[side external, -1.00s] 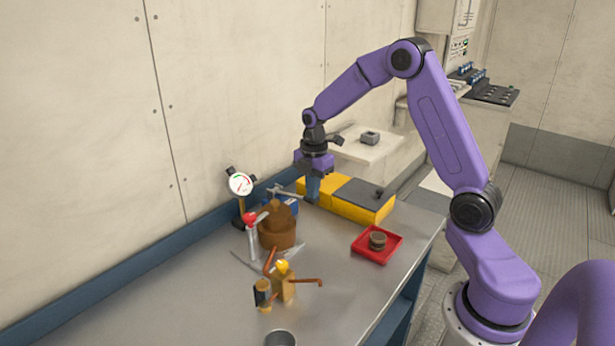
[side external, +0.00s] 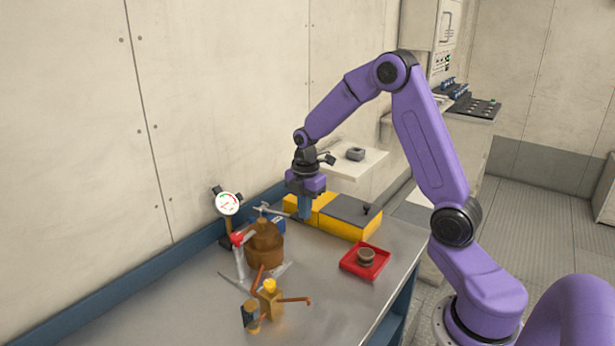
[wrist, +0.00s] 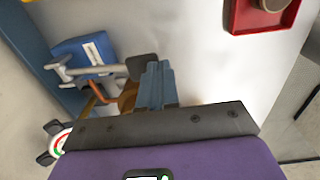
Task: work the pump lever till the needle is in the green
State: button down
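The round white gauge (side external: 228,203) stands on a post by the wall; it shows partly in the wrist view (wrist: 62,138). Its dial has red and green marks, but I cannot read the needle. A grey lever bar (wrist: 100,70) ends in a dark block (wrist: 142,67) beside my fingers; in the side view the bar (side external: 270,210) lies left of my gripper. A red-knobbed grey upright (side external: 237,240) stands by a brown round body (side external: 264,243). I cannot tell which is the pump lever. My gripper (side external: 305,212) points down, its blue fingers (wrist: 155,88) together, nothing visible between them.
A yellow and grey box (side external: 345,217) lies just right of my gripper. A red tray (side external: 365,262) holds a small round piece. A blue box (wrist: 83,50) lies under the lever bar. Brass parts with copper pipes (side external: 270,300) stand nearer the front. The bench right of them is clear.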

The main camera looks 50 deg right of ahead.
notch_tip(320, 180, up, 11)
jog(key=s, duration=0.2)
jog(key=shift+r, duration=0.15)
dwell(0.5)
jog(key=s+a+f+m, duration=0.2)
jog(key=s+a+m, duration=0.2)
jog(key=s+a, duration=1.4)
jog(key=s+d+f+m, duration=0.1)
jog(key=s, duration=0.9)
jog(key=shift+s+f, duration=0.15)
jog(key=shift+f, duration=0.25)
